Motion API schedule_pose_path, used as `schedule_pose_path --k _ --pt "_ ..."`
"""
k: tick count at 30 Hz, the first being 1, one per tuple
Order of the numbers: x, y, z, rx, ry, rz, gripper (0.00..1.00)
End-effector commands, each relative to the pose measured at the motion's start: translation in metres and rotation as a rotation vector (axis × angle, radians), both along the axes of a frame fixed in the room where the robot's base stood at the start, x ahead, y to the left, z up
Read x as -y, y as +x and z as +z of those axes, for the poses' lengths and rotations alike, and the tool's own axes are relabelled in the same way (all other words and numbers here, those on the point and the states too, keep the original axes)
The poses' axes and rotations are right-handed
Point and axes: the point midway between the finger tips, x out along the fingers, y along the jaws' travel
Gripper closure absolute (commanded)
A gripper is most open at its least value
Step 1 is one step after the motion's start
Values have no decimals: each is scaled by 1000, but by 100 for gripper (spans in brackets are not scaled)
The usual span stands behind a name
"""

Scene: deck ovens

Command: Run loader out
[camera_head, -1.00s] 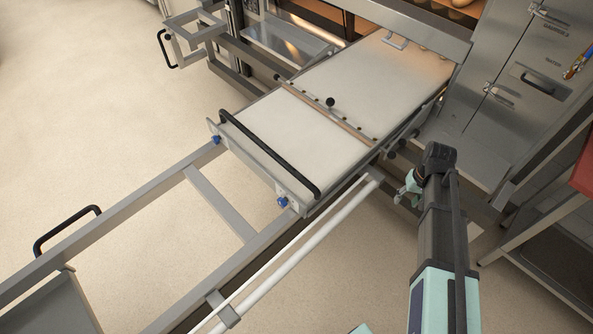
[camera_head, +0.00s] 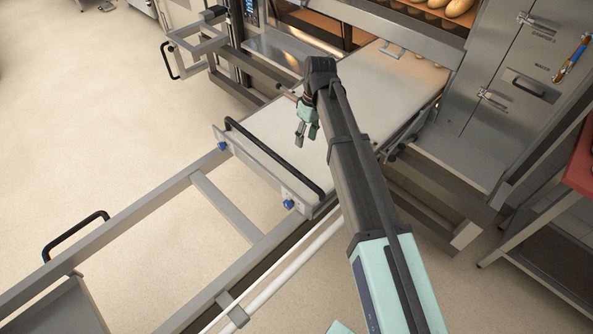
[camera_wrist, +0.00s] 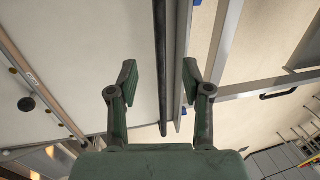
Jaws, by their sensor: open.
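The loader (camera_head: 270,122) is a flat pale belt in a metal frame, lying on rails with its far end inside the oven opening. A black bar handle (camera_head: 272,158) runs across its near end, with blue knobs below. My gripper (camera_head: 305,136) hangs above the belt, just beyond the handle, and touches nothing that I can see. In the wrist view my gripper (camera_wrist: 160,85) is open, and the black handle (camera_wrist: 162,60) runs between its two fingers, some way beyond them.
The rail frame (camera_head: 130,238) extends toward the lower left with free floor (camera_head: 90,110) beside it. Bread loaves (camera_head: 450,8) lie in the oven at the top. A metal oven front (camera_head: 505,95) stands at right, beside a rack with a red top (camera_head: 580,178).

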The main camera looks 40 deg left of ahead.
Motion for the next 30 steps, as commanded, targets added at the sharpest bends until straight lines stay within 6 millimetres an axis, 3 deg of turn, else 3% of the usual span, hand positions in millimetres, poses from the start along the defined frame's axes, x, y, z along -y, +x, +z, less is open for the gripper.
schedule_pose_path --k 18,24,30 --pt "-2 -22 -112 0 -1 -2 51" --pt "-3 -27 -136 1 -1 -2 51" --pt "-4 -29 -146 2 0 -2 51"
